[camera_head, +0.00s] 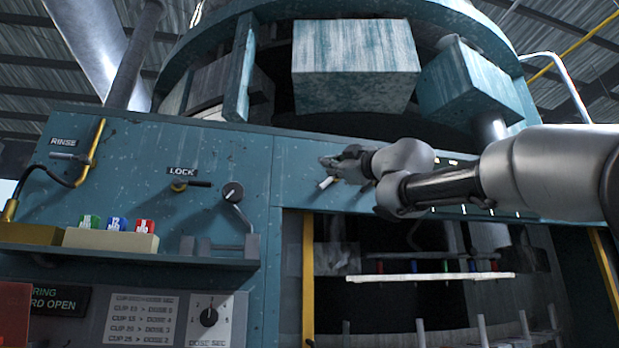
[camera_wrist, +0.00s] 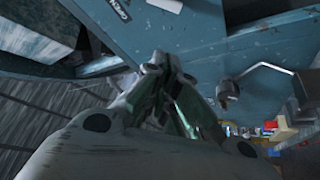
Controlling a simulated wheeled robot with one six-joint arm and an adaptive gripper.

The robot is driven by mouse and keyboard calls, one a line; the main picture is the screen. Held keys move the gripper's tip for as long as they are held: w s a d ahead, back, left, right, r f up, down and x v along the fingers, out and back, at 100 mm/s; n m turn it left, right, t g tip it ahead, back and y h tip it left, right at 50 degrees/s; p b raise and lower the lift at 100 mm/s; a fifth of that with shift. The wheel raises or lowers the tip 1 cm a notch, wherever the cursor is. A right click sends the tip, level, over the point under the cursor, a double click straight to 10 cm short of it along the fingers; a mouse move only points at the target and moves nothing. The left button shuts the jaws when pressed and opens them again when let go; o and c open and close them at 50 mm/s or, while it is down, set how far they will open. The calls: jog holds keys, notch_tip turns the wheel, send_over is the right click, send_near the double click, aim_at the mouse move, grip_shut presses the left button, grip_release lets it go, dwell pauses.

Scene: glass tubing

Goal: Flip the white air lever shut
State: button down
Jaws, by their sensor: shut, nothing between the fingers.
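My gripper (camera_head: 343,163) is at the teal machine's front panel (camera_head: 300,150), near the top edge of the opening. Its fingers are shut with nothing between them. A short pale stub (camera_head: 325,183), which looks like the white lever, sticks out just below and left of the fingertips. I cannot tell whether they touch. The gripper and arm hide part of the panel behind them. In the wrist view my shut fingertips (camera_wrist: 156,72) point at the teal panel (camera_wrist: 200,45); the white lever cannot be made out clearly there.
To the left are the LOCK lever (camera_head: 190,184), the RINSE lever (camera_head: 70,157) and a crank handle (camera_head: 235,195). A shelf (camera_head: 130,256) holds a box of coloured blocks (camera_head: 110,240). Below the panel, an open bay holds a white rail (camera_head: 430,277). Several small pale levers (camera_head: 463,209) line the panel's right.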

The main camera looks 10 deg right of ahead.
aim_at(329, 181)
jog(key=shift+s+a, duration=0.1)
jog(key=shift+a, duration=0.05)
jog(key=shift+r, duration=0.1)
jog(key=x, duration=1)
jog(key=shift+w+d+f, duration=0.2)
jog(key=shift+d+f, duration=0.5)
jog(key=shift+f, duration=0.05)
jog(key=shift+w+d+f, duration=0.2)
jog(key=shift+d+f, duration=0.5)
